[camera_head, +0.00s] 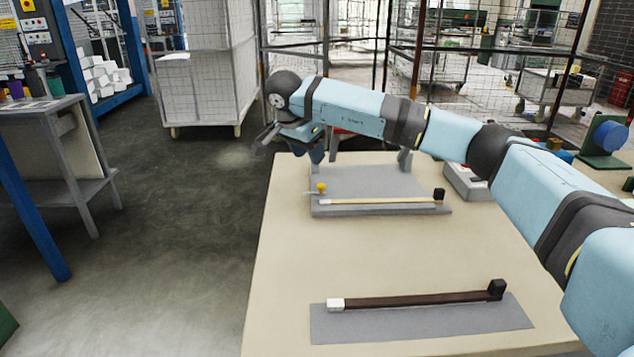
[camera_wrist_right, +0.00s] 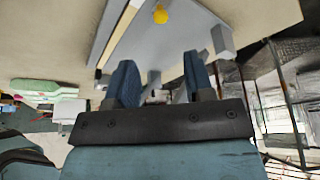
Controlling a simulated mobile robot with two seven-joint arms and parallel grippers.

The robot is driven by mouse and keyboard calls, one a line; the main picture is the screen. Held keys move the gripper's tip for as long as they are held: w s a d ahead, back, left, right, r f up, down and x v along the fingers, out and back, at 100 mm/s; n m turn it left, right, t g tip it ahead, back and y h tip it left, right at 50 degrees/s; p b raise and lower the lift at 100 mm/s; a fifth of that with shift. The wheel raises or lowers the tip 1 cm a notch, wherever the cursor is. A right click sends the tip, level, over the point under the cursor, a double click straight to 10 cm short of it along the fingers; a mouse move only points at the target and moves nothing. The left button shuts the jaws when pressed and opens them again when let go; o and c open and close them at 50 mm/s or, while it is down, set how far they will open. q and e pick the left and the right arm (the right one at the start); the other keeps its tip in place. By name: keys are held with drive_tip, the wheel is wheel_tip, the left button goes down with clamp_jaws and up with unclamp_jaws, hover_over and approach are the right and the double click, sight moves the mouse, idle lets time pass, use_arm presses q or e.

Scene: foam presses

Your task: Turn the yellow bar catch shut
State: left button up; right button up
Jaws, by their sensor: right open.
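The yellow bar catch (camera_head: 380,203) is a long, pale yellow bar lying along the near edge of a grey plate (camera_head: 375,183) on the table. A black block (camera_head: 438,195) is at its right end and a white tip at its left. A yellow knob (camera_head: 321,187) stands near the left end and also shows in the wrist view (camera_wrist_right: 160,15). My right gripper (camera_head: 320,154) is above the plate's far left part, beyond the bar. In the wrist view its blue fingers (camera_wrist_right: 158,62) are apart, with nothing held between them. My left gripper is out of view.
A second grey plate (camera_head: 420,324) with a dark brown bar (camera_head: 415,299) lies nearer on the table. The beige table (camera_head: 290,260) is clear between the plates. A grey box (camera_head: 467,183) sits right of the far plate. Wire cages (camera_head: 205,80) stand behind.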

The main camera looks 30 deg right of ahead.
sight(321, 185)
drive_tip(key=b+x, duration=0.1)
drive_tip(key=x, duration=0.9)
drive_tip(key=shift+d+f, duration=0.1)
drive_tip(key=shift+f, duration=0.1)
clamp_jaws()
